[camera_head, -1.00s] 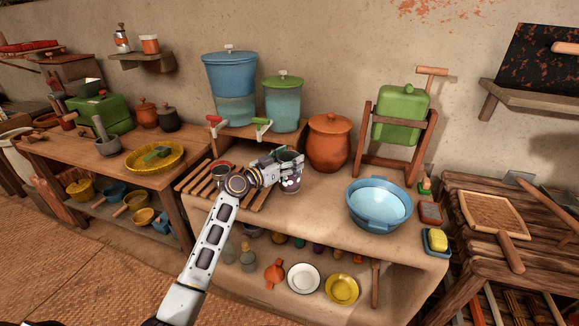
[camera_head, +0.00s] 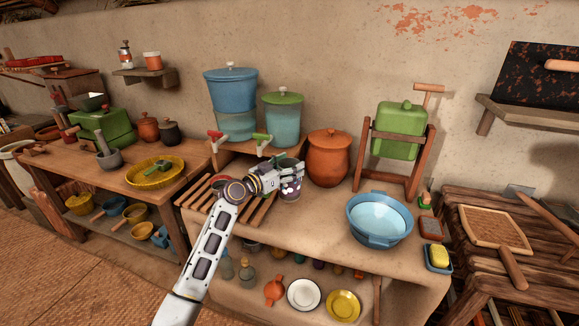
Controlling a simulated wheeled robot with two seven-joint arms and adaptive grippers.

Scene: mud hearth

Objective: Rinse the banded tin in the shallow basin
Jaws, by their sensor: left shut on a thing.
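My left gripper (camera_head: 288,178) is shut on a tin (camera_head: 291,190), a dark cup-like vessel with pale spots. The fingers cover part of it, and I cannot make out its bands clearly. It is held upright at the right end of the wooden slatted rack, in front of the green-lidded dispenser. I cannot tell whether it touches the counter. The shallow basin (camera_head: 379,221) is blue, with a light blue inside, and stands on the counter to the right, apart from the tin. My right gripper is not in view.
A slatted rack (camera_head: 258,208) lies under my left arm. Blue (camera_head: 230,88) and green-lidded (camera_head: 284,115) dispensers stand behind. An orange clay pot (camera_head: 327,158) stands behind, between tin and basin. A yellow sponge (camera_head: 439,256) sits right of the basin. Counter space between tin and basin is clear.

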